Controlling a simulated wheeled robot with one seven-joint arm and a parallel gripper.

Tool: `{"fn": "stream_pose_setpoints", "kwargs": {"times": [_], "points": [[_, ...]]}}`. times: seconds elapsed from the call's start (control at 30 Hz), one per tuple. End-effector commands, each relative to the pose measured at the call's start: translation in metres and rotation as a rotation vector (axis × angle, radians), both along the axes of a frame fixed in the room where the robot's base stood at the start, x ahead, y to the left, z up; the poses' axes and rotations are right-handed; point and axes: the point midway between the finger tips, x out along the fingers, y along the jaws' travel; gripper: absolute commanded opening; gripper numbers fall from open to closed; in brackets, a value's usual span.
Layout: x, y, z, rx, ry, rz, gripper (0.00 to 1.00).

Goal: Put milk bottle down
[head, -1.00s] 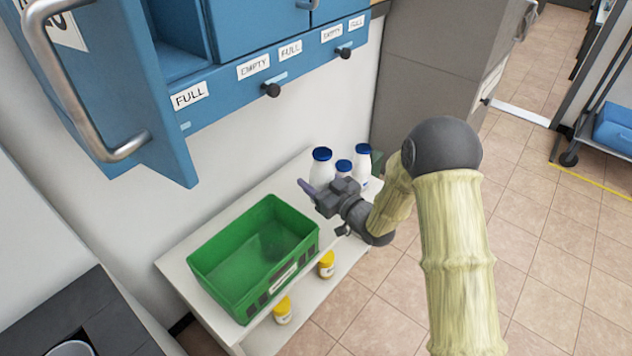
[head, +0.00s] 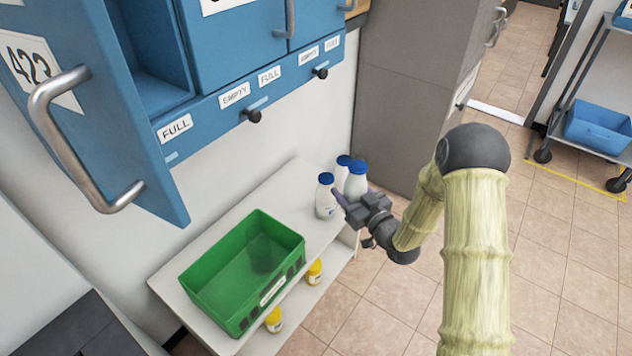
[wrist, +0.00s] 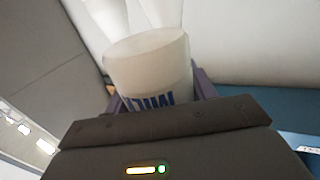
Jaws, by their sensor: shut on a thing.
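My gripper (head: 352,199) is shut on a white milk bottle (head: 356,181) with a blue cap. It is at the far right end of the white shelf table (head: 306,182). In the wrist view the held bottle (wrist: 150,65) is between the two purple fingers, with part of its blue lettering showing. Two more blue-capped bottles stand close by: one left of the gripper (head: 325,197) and one behind the held bottle (head: 343,164). The gripper hides the held bottle's base in the head view, so I cannot tell if it touches the tabletop.
A green crate (head: 290,232) stands on the near part of the table. Yellow-lidded jars (head: 314,272) sit on the lower shelf. A blue cabinet with an open door (head: 125,110) hangs above at left. A grey cabinet (head: 405,90) stands behind the table. Bare tabletop shows between crate and bottles.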

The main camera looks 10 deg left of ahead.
Motion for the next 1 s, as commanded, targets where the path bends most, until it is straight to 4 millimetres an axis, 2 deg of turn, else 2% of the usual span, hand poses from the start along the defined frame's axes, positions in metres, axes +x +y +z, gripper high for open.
{"fn": "stream_pose_setpoints", "kwargs": {"times": [0.03, 0.3, 0.4, 0.5, 0.63, 1.0], "points": [[0.003, -0.024, 0.003, 0.001, 0.003, -0.047, 0.15], [-0.005, -0.146, 0.000, 0.003, 0.004, -0.304, 0.15], [-0.014, -0.183, 0.001, 0.003, 0.001, -0.390, 0.15], [-0.022, -0.208, 0.000, 0.001, 0.001, -0.452, 0.15], [-0.026, -0.221, -0.001, -0.001, -0.001, -0.487, 0.15], [-0.026, -0.222, -0.002, -0.001, -0.003, -0.488, 0.15]]}}
